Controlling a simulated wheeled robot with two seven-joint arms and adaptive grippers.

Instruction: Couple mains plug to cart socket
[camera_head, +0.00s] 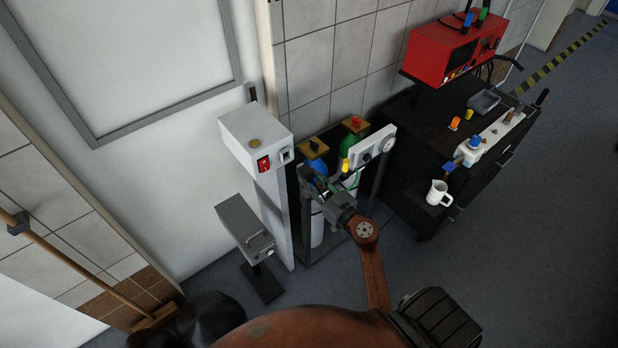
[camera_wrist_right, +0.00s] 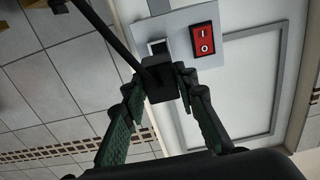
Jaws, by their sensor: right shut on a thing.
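The cart socket (camera_head: 286,155) is a small dark inlet on the front of a white box (camera_head: 248,128) on a post, right of a red rocker switch (camera_head: 264,164). In the right wrist view the socket (camera_wrist_right: 157,46) lies just beyond the black mains plug (camera_wrist_right: 160,84). My right gripper (camera_wrist_right: 158,82) is shut on the plug, whose cable runs to the upper left. In the head view my right gripper (camera_head: 331,203) is below and right of the socket, apart from it; the plug is not clear there. My left gripper is not in view.
Gas cylinders (camera_head: 317,228) in a dark frame stand beside the post, close to my right arm. A black cart with a red monitor (camera_head: 452,50) and a white jug (camera_head: 438,192) is to the right. A grey box (camera_head: 244,227) is at lower left.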

